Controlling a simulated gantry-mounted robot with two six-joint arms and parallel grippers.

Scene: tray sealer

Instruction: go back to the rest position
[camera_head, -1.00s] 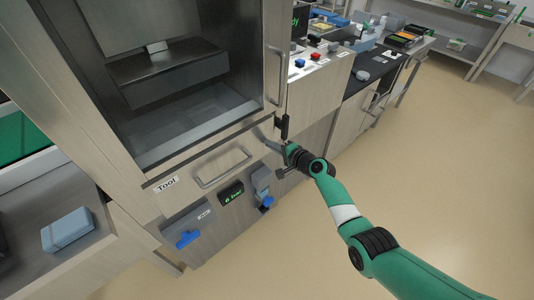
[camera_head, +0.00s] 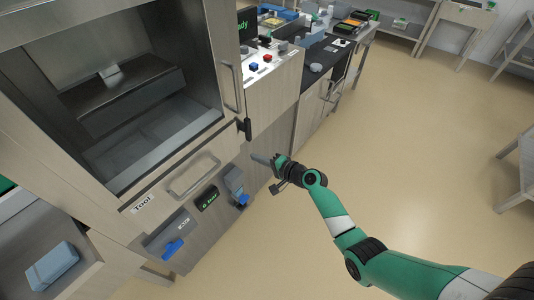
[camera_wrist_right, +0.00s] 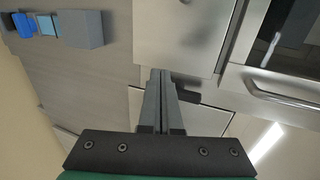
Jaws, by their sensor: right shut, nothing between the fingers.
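My right gripper (camera_head: 262,159) is at the end of the green right arm, in front of the lower front of the tray sealer. In the right wrist view its two fingers (camera_wrist_right: 162,75) lie together with nothing between them. It appears apart from the machine front. My left gripper is not in view.
The tray sealer (camera_head: 165,165) stands at the left with its chamber open to view, a drawer handle (camera_head: 194,178) and blue-handled switches (camera_head: 172,248) below. A counter with red and blue buttons (camera_head: 267,58) stands behind.

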